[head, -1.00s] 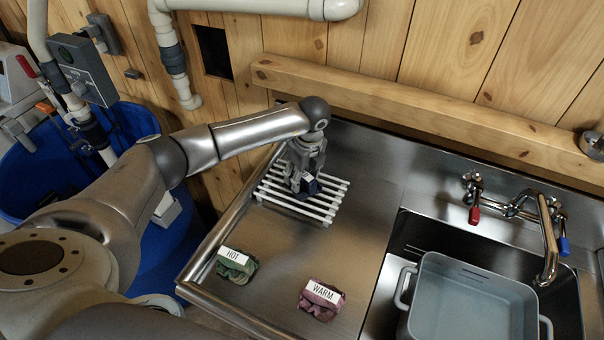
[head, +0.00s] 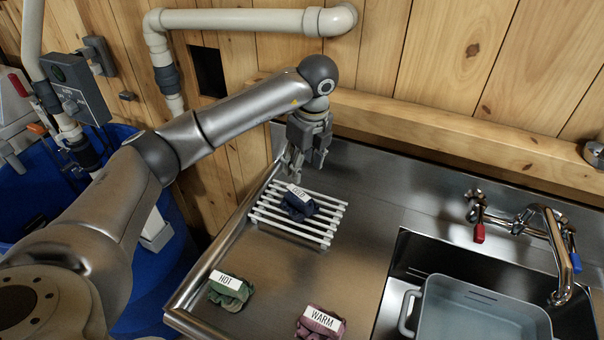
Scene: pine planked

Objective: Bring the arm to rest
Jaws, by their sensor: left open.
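My left gripper (head: 304,172) is open and empty. It hangs pointing down above the back part of the white slatted rack (head: 322,235), apart from the cloth below it. A dark blue crumpled cloth (head: 302,208) with a white label lies on the rack; the label's word is hard to read. My left arm comes in from the left and bends down at a dark joint near the wooden wall. My right gripper is not in view.
A green cloth labelled HOT (head: 230,290) and a pink cloth labelled WARM (head: 320,324) lie on the steel counter (head: 270,265). A grey tub (head: 480,310) sits in the sink at right, under a tap (head: 545,225). A wooden ledge (head: 430,125) and pipes (head: 250,22) are behind.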

